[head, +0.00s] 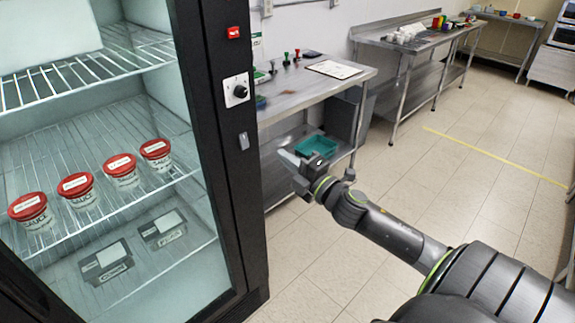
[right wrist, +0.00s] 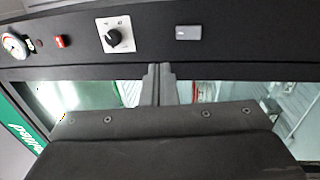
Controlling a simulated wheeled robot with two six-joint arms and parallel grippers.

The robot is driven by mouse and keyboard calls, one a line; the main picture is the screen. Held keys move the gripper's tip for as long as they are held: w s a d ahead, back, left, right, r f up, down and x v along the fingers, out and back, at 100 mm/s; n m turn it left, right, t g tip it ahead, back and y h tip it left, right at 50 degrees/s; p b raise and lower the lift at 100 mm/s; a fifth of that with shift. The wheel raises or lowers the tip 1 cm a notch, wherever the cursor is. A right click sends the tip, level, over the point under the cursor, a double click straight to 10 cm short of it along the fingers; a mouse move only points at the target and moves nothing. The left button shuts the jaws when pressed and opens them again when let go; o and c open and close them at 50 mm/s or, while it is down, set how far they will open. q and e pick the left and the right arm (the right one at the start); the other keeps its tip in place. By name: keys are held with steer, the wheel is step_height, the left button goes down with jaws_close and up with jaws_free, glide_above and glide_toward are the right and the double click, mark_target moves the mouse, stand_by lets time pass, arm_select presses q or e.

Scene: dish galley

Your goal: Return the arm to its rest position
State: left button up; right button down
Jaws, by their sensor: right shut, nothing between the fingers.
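My right arm comes in from the lower right in the head view and reaches across the middle. Its right gripper (head: 288,158) is beside the fridge's black frame, in front of the steel table. In the right wrist view the two fingers (right wrist: 157,72) are together with nothing between them. Beyond them is a black panel with a knob (right wrist: 115,34), a red button (right wrist: 60,41), a gauge (right wrist: 15,45) and a grey switch (right wrist: 188,32). My left gripper is not in view.
The fridge (head: 222,130) at left holds several red-lidded tubs (head: 121,170) and dark boxes (head: 106,262) on wire shelves. A steel table (head: 300,92) stands behind the gripper, with a teal bin (head: 317,147) on its lower shelf. Tiled floor (head: 480,190) is clear at right.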

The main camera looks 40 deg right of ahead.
steer(key=shift+s, duration=0.1)
stand_by(0.5)
